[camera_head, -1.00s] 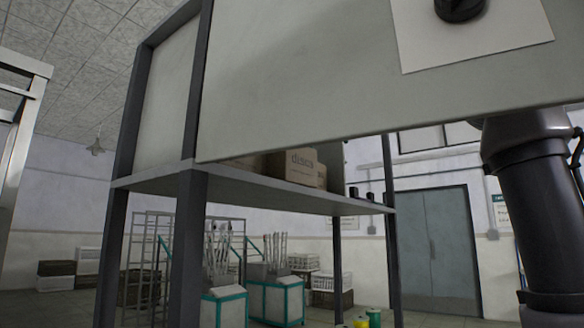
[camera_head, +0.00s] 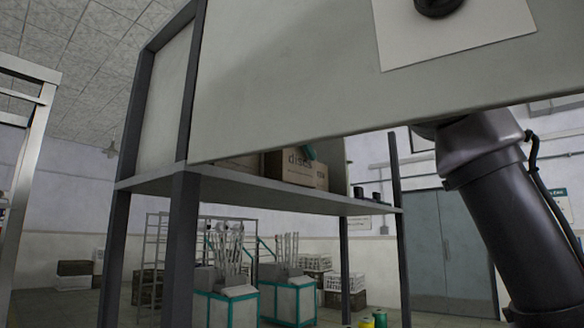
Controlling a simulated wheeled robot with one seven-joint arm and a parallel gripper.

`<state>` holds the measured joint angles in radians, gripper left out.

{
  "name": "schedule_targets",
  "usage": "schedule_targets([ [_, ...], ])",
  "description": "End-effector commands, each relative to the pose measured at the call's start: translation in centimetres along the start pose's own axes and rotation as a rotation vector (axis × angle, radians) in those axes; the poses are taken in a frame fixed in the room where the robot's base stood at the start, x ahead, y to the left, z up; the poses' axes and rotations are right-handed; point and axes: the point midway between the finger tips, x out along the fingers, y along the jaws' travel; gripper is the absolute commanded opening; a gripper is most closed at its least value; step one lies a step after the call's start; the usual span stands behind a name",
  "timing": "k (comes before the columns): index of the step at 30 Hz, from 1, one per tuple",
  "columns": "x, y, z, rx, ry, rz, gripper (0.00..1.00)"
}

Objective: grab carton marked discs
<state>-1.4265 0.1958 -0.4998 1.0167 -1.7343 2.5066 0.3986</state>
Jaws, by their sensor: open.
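The carton marked discs (camera_head: 298,170) is a brown cardboard box on the grey shelf (camera_head: 270,194) of a dark-framed rack. A large pale panel hangs in front and hides part of the carton's top. A small teal piece (camera_head: 308,152) shows at the carton's top edge; I cannot tell what it belongs to. Another brown carton (camera_head: 240,162) stands to its left, mostly hidden. My dark arm comes up at the right and passes behind the panel. My gripper is not visible.
The pale panel (camera_head: 290,90) with a dark knob (camera_head: 437,6) fills the upper middle. Small dark items (camera_head: 366,194) stand on the shelf right of the carton. Rack posts (camera_head: 178,250) flank the shelf. Teal-edged bins (camera_head: 287,300) stand on the floor behind.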

Motion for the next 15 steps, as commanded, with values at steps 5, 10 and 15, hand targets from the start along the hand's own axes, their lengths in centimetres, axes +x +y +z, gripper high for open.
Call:
schedule_targets([
  [5,2.6,0.4,-0.7,-0.001,0.000,0.003,1.00],
  [10,4.6,0.4,-0.7,-0.001,0.001,0.001,1.00],
  [15,5.0,0.3,-0.7,-0.001,0.001,0.000,1.00],
])
